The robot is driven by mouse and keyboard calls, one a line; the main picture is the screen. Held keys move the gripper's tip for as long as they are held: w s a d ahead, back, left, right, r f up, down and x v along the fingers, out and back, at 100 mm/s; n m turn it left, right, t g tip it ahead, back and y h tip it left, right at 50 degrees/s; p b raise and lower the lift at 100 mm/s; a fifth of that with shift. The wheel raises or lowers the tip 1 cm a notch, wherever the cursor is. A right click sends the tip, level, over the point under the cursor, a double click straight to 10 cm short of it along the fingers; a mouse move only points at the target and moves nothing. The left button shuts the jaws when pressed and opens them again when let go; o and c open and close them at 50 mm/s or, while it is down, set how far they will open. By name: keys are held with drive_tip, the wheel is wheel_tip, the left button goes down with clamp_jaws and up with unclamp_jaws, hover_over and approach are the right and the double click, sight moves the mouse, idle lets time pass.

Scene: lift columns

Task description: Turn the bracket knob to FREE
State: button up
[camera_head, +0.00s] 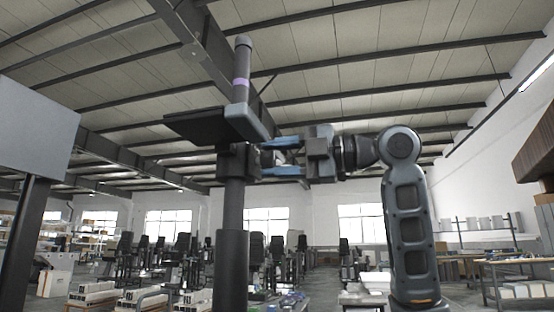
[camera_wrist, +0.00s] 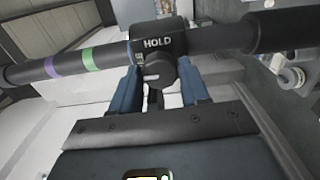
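The dark bracket (camera_head: 238,162) sits on a lift column (camera_head: 232,215). In the wrist view the bracket (camera_wrist: 157,27) carries a white HOLD label, with another label partly hidden at its left. The black round knob (camera_wrist: 160,72) is below HOLD in the picture, with a short pale mark on its face. My gripper (camera_head: 270,158) reaches the bracket from the right, level with it. Its blue fingers (camera_wrist: 158,84) stand apart, one on each side of the knob. I cannot tell whether either finger touches it. In the head view the knob is not clearly visible.
The column's upper tube has a purple band (camera_head: 240,82), and a dark flat tray (camera_head: 195,125) juts left just above the bracket. A grey panel (camera_head: 35,125) stands at the left. Benches and other columns stand far behind.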

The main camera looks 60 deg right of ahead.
drive_tip(key=o, duration=0.3)
drive_tip(key=v, duration=0.8)
idle(0.6)
